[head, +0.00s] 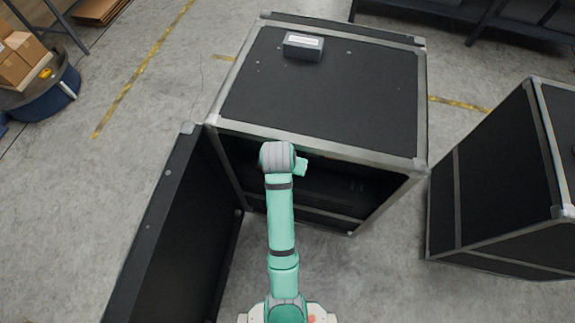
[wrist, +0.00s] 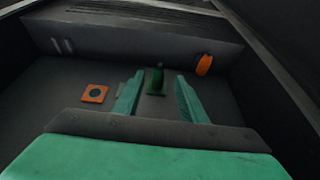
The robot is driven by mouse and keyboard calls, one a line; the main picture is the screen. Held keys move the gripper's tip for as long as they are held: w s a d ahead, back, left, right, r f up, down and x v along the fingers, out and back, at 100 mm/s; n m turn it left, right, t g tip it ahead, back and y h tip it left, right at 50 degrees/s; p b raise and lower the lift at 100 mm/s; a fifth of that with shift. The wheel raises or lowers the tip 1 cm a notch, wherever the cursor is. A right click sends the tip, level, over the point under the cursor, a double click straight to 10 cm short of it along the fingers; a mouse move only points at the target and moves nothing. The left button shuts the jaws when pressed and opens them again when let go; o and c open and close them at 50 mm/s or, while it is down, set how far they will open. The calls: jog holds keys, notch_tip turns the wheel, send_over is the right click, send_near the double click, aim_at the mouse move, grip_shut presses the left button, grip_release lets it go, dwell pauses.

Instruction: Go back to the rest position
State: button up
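My arm (head: 281,215) reaches forward to the open front of a black case (head: 325,90) with metal edges. My gripper (wrist: 159,76) shows in the wrist view with its two teal fingers apart and nothing held between them. A small dark green upright object (wrist: 156,80) shows beyond the fingers, in line with the gap; I cannot tell how far off it is. In the head view the fingers are hidden by the wrist and the case's top.
Inside the case are an orange square piece with a dark centre (wrist: 95,94) and an orange rounded piece (wrist: 204,65). The open door (head: 175,235) stands left of my arm. A dark box (head: 303,46) lies on top. Another case (head: 500,180) stands right.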

dwell(0.4)
jog(key=s+d+f+n+t, duration=0.1)
jog(key=s+f+t, duration=0.2)
jog(key=s, duration=0.4)
jog(key=s+f+n+t, duration=0.1)
jog(key=s+f+t, duration=0.15)
jog(key=s, duration=0.45)
jog(key=s+r+n+t+y, duration=0.1)
jog(key=s+r+t, duration=0.4)
jog(key=s+r, duration=1)
jog(key=s+a, duration=0.1)
jog(key=s, duration=0.1)
jog(key=shift+s+r+t, duration=0.3)
jog(key=shift+r+t, duration=0.05)
